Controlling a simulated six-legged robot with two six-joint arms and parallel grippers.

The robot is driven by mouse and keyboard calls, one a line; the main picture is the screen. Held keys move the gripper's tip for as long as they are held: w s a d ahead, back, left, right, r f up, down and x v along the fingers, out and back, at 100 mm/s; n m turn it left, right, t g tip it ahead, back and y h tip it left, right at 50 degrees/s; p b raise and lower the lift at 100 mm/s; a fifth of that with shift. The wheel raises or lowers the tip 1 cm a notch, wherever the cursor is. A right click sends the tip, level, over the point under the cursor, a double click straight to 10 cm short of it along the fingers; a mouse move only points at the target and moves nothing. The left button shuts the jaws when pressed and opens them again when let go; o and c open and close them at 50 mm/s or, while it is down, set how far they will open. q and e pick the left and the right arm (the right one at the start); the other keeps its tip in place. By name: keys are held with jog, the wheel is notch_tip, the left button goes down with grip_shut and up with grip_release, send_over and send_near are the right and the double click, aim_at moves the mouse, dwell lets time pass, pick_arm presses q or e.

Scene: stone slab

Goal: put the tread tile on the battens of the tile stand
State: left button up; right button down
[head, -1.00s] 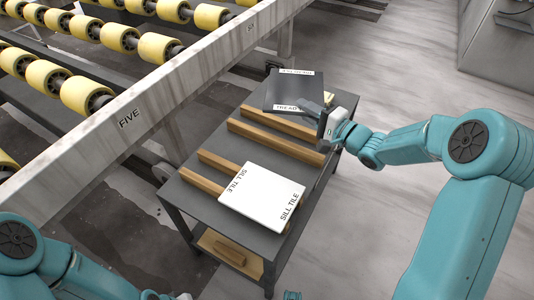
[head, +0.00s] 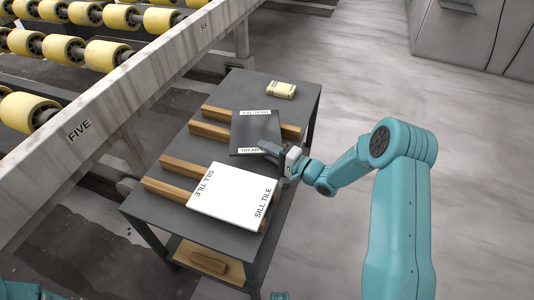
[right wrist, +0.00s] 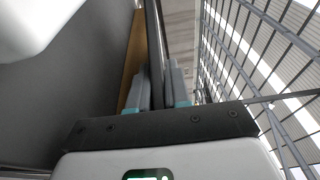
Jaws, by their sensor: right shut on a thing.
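The tread tile (head: 258,128) is a dark square plate with white label strips on two ends. It lies roughly level over the rear pair of wooden battens (head: 210,131) on the dark tile stand (head: 240,88). I cannot tell whether it touches them. My right gripper (head: 271,150) is shut on its near right edge. In the right wrist view the fingers (right wrist: 166,88) pinch the tile, seen edge-on, with a batten (right wrist: 135,55) beside it.
A white sill tile (head: 232,197) lies on the front pair of battens, close in front. A small yellow block (head: 281,90) sits at the stand's far end. A roller conveyor with a pale rail (head: 120,105) runs along the left. A lower shelf (head: 192,254) holds a wooden piece.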

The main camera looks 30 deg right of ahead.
jog(key=shift+f, duration=0.35)
jog(key=shift+f, duration=0.1)
jog(key=shift+f, duration=0.2)
jog(key=c, duration=1.1)
grip_release()
jog(key=shift+r, duration=0.1)
jog(key=shift+r, duration=0.2)
jog(key=p+v, duration=0.1)
jog(key=v, duration=1.1)
jog(key=shift+f+p, duration=0.15)
jog(key=shift+p, duration=0.25)
